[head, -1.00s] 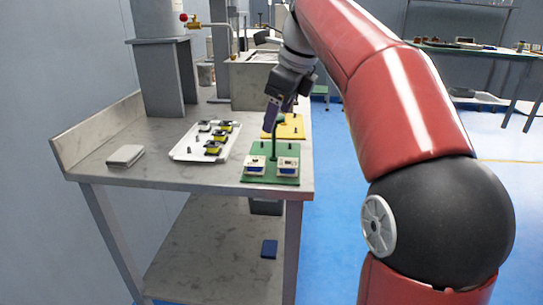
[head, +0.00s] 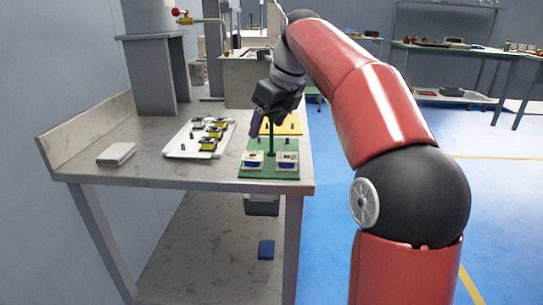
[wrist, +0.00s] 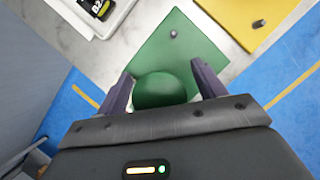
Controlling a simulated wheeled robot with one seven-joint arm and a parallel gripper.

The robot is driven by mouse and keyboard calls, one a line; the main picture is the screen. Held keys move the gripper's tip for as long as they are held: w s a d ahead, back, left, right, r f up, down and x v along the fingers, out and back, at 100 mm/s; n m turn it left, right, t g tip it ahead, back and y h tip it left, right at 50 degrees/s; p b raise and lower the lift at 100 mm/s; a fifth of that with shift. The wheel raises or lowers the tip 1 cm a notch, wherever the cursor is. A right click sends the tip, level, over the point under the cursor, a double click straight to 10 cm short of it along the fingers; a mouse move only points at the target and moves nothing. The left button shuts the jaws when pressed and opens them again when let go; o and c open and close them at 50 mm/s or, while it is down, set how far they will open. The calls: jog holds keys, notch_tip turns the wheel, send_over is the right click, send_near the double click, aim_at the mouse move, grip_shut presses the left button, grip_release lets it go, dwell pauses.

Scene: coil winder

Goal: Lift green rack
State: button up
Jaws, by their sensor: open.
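The green rack (head: 270,174) stands on the table near its front right corner. It is a flat green plate with an upright post (head: 271,138) and holds two pale, blue-based parts, one on each side of the post. In the wrist view, the post's round green knob (wrist: 160,90) shows between the two fingers, above the green plate (wrist: 178,40). My gripper (head: 263,122) is open over the rack, its fingers on either side of the knob. Contact with the knob cannot be told. The two parts are hidden in the wrist view.
A yellow rack (head: 287,127) stands just behind the green one. A white tray (head: 184,151) with several black and yellow parts lies to the left. A grey box (head: 116,154) lies further left. The table's right edge is close beside the green rack.

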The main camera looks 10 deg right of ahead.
grip_shut()
dwell(0.5)
jog(key=shift+r, duration=0.1)
